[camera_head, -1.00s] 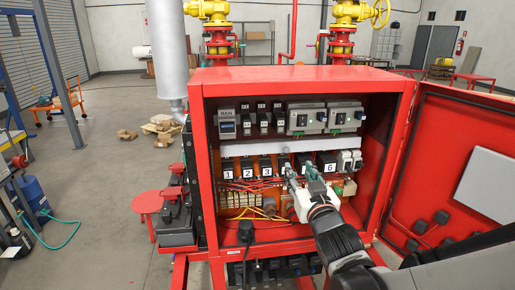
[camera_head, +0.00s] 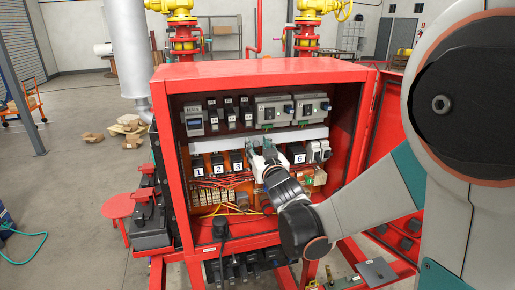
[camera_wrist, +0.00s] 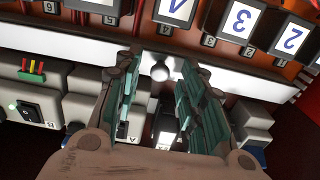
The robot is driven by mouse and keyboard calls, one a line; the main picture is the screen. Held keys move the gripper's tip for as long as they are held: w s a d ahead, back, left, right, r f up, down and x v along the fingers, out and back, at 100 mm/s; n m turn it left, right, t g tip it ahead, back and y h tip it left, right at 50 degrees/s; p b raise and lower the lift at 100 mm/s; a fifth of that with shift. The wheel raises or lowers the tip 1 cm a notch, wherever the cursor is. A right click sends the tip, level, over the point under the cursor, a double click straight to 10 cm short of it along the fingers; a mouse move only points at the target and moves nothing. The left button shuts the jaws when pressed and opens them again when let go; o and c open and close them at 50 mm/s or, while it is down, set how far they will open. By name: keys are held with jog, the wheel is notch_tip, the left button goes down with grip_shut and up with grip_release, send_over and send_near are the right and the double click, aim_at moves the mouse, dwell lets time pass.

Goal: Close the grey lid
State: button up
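A long pale grey strip (camera_head: 215,145), which looks like the grey lid, runs across the inside of the red cabinet between two rows of devices. In the wrist view the strip (camera_wrist: 265,86) crosses the picture, with a round pale knob (camera_wrist: 160,73) on it. My gripper (camera_head: 264,149) is in front of the strip, right of its middle. In the wrist view my gripper (camera_wrist: 160,72) is open, with teal-padded fingers on either side of the knob. I cannot tell whether they touch it. How far the strip is tilted is unclear.
Numbered black devices (camera_head: 217,167) sit below the strip, and grey devices (camera_head: 275,110) above it. Loose wires (camera_head: 250,188) hang lower down. My arm hides most of the open door at the right.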

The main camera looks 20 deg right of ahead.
grip_shut()
jog(key=shift+f, duration=0.1)
jog(key=t+b, duration=0.1)
jog(key=b, duration=0.2)
jog(key=f+t+b, duration=0.1)
jog(key=b, duration=0.2)
jog(key=shift+w+f+t+b, duration=0.15)
jog(key=shift+w+t+b, duration=0.15)
